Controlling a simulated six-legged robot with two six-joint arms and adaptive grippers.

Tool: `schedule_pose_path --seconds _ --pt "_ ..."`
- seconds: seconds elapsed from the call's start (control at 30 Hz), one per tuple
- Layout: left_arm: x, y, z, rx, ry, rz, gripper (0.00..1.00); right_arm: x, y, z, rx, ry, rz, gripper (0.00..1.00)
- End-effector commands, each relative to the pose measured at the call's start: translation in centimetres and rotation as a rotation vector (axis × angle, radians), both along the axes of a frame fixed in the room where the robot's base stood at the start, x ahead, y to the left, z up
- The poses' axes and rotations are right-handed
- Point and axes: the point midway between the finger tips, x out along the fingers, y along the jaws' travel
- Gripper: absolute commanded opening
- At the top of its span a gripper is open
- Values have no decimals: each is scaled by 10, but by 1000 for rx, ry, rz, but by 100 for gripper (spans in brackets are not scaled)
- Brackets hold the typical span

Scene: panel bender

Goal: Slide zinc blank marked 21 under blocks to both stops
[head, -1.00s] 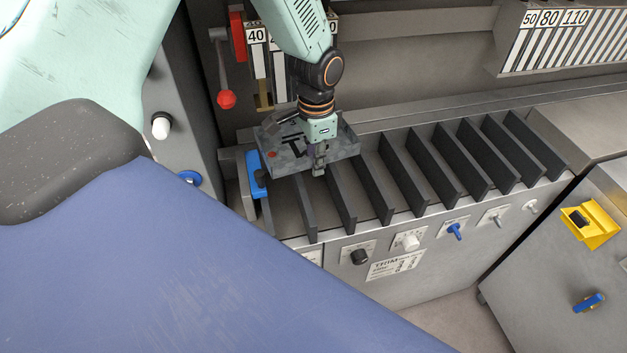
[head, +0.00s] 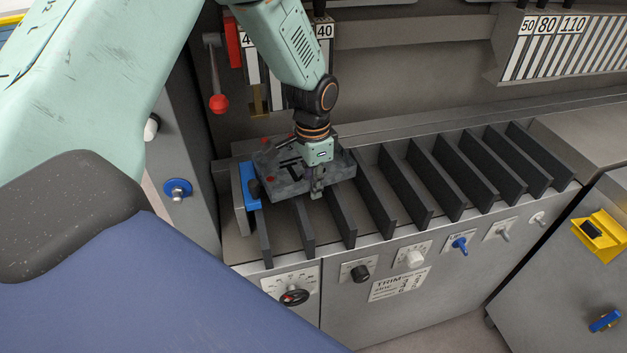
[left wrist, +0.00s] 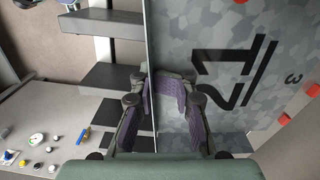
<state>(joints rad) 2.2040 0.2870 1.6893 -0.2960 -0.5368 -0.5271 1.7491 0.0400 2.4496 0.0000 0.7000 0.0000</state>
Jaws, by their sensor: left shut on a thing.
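The zinc blank (head: 285,176) is a grey mottled plate with dark markings and small red spots. In the left wrist view the zinc blank (left wrist: 235,70) shows a large 21. My left gripper (head: 316,190) is shut on its near right edge; both fingers also show in the left wrist view (left wrist: 156,95). The blank lies over the left end of the row of dark support bars, beside a blue stop (head: 250,186). I cannot tell whether they touch. The blocks with number labels (head: 324,32) hang behind, partly hidden by my arm. My right gripper is not in view.
Dark support bars (head: 406,187) run to the right, bare beyond the blank. A red-knobbed lever (head: 219,103) hangs at the back left. Knobs and a TRIM label (head: 398,284) are on the front panel. A yellow holder (head: 601,238) is at the far right.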

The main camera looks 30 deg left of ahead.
Motion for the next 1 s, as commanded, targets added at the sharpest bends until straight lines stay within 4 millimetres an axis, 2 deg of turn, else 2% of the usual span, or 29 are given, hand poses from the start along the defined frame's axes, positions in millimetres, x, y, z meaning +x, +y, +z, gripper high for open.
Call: schedule_pose_path --seconds 0.2,1.0 --pt "1 0 -15 0 -2 0 0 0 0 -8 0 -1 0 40" --pt "0 0 -20 -1 1 3 0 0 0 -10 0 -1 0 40"
